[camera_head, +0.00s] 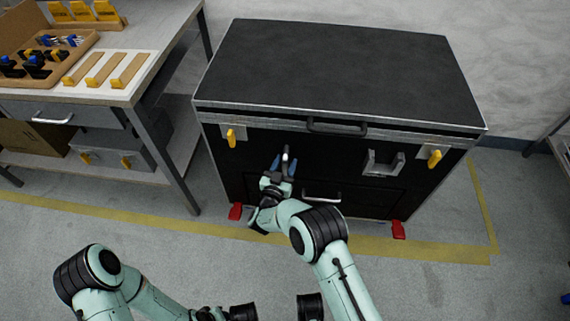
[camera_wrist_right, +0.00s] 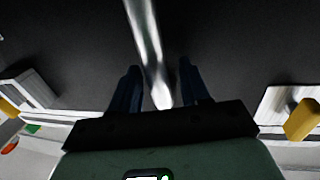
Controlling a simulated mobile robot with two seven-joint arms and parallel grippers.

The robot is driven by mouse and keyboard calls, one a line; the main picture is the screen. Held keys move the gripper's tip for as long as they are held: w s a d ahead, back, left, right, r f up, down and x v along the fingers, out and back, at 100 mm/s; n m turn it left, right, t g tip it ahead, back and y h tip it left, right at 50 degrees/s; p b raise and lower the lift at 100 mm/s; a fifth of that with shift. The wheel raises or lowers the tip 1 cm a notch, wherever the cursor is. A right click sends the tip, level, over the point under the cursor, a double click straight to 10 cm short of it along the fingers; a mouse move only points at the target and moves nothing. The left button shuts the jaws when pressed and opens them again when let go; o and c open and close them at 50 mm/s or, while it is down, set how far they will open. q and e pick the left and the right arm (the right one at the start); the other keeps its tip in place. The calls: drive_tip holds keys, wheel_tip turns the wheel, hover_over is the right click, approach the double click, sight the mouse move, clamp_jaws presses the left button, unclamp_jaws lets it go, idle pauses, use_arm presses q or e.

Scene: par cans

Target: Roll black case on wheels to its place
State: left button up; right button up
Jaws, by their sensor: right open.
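The large black case (camera_head: 335,60) stands against the wall, with metal-edged lid, yellow-tabbed latches (camera_head: 231,137) and red parts (camera_head: 236,211) at its lower front corners. A dark handle (camera_head: 336,127) is at the front's top edge and a silver handle (camera_head: 322,197) is lower down. My right gripper (camera_head: 283,162) is at the case's front, left of centre. It is open; in the right wrist view a silver bar (camera_wrist_right: 148,45) runs between its dark fingers (camera_wrist_right: 157,80). Whether they touch it is unclear.
A workbench (camera_head: 150,38) with a wooden tray and yellow-tipped pieces stands close on the left. Yellow floor tape (camera_head: 130,224) runs along the front and turns back at the right (camera_head: 483,205). Another rack (camera_head: 561,145) edges in at far right. Floor at front right is clear.

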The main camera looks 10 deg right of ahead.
use_arm(q)
drive_tip(key=w+d+r+t+p, duration=0.1)
drive_tip(key=w+r+p, duration=0.2)
drive_tip(key=w+r, duration=0.1)
drive_tip(key=shift+d+r+t, duration=0.15)
drive_tip(key=shift+r+t, duration=0.15)
drive_tip(key=shift+r, duration=0.35)
use_arm(e)
drive_tip(key=v, duration=1.3)
drive_tip(key=shift+s, duration=0.15)
